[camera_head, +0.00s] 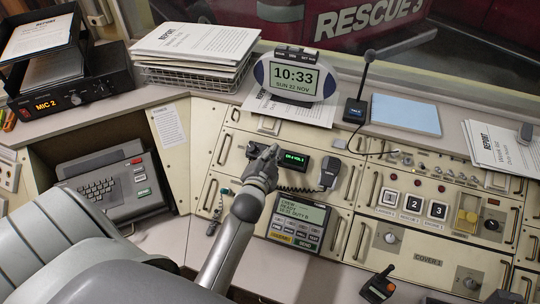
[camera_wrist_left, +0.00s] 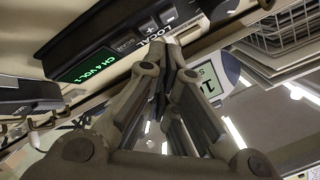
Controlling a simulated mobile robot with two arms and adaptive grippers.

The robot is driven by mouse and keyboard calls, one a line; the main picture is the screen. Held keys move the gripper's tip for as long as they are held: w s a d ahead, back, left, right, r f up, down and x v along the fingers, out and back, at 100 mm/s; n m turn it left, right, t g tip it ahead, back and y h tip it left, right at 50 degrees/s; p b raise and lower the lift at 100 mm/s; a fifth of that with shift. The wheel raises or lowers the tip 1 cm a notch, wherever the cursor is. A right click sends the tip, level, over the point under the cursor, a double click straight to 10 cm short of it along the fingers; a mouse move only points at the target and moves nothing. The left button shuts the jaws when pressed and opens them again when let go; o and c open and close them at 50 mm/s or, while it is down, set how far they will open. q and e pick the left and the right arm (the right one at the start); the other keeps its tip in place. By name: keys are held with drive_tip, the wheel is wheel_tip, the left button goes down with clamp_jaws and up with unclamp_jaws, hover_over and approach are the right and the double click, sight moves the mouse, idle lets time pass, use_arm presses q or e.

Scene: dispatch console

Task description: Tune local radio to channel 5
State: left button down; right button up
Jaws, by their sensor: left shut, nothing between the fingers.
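The local radio (camera_head: 296,160) is a black unit set in the cream console, with a green display. In the left wrist view its display (camera_wrist_left: 88,62) reads CH 4 and a volume figure that looks like 2. The plus button (camera_wrist_left: 152,30) and minus button (camera_wrist_left: 168,17) sit beside the display near the LOCAL lettering. My left gripper (camera_head: 271,153) is shut and empty at the radio's left end, over its button area. In the wrist view the closed fingertips (camera_wrist_left: 160,50) are close to the plus button; I cannot tell whether they touch. My right gripper is not in view.
A handset (camera_head: 329,173) with a coiled cord hangs right of the radio. A screen panel (camera_head: 298,220) sits below it. The clock (camera_head: 295,77) and desk microphone (camera_head: 356,108) stand behind. A wire tray of papers (camera_head: 193,76) is at back left.

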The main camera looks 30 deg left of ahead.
use_arm(q)
drive_tip(key=shift+w+f, duration=0.1)
drive_tip(key=shift+f, duration=0.05)
drive_tip(key=shift+w+f, duration=0.15)
drive_tip(key=shift+f, duration=0.05)
drive_tip(key=shift+w+a+f+b, duration=0.1)
drive_tip(key=shift+w+f+b, duration=0.05)
drive_tip(key=shift+f+b, duration=0.15)
idle(0.5)
drive_tip(key=shift+r, duration=0.15)
drive_tip(key=shift+s+r+p, duration=0.4)
drive_tip(key=shift+r+p, duration=0.1)
drive_tip(key=shift+p, duration=0.25)
drive_tip(key=s+r+p, duration=0.1)
drive_tip(key=r+p, duration=0.1)
drive_tip(key=p, duration=0.1)
drive_tip(key=s+d+r+p, duration=0.1)
drive_tip(key=r, duration=0.1)
drive_tip(key=shift+s+r+p, duration=0.1)
drive_tip(key=shift+s+p, duration=0.25)
